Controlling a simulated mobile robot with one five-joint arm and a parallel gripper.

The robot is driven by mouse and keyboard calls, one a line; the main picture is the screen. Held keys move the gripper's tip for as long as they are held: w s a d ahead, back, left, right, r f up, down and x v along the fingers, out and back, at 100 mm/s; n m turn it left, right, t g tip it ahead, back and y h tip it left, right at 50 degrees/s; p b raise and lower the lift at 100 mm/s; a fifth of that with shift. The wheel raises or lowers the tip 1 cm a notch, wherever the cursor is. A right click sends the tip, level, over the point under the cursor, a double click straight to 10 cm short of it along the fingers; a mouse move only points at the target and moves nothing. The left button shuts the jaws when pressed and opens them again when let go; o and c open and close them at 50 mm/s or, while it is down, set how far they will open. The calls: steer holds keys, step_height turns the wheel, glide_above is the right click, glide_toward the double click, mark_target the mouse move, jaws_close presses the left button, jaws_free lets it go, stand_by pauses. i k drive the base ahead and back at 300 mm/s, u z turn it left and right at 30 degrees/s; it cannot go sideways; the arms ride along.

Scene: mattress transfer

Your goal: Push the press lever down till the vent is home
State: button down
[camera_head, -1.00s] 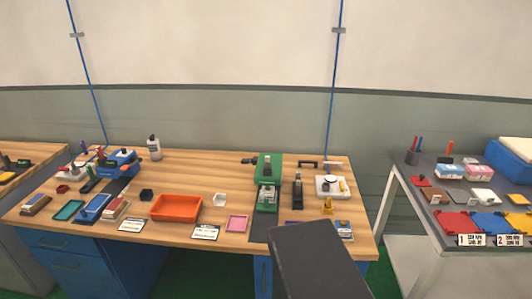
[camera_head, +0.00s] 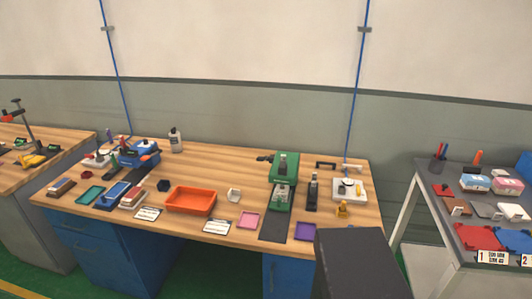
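A green press-like device (camera_head: 286,163) stands toward the right of the wooden bench, at the back of a dark strip. A short dark handle (camera_head: 265,158) sticks out to its left at the top; I take it to be the lever. A pale block-like part (camera_head: 281,194) sits at the front of the device. The vent is too small to tell, and I cannot see how deep it sits. My gripper is not in view. A dark box-shaped part of mine fills the lower right foreground, short of the bench.
A grey table (camera_head: 460,240) with coloured trays stands at the right, across a gap.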

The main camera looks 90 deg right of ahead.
mark_target(259, 158)
steer(key=z, duration=1.8)
steer(key=i, duration=0.65)
steer(key=u, duration=0.15)
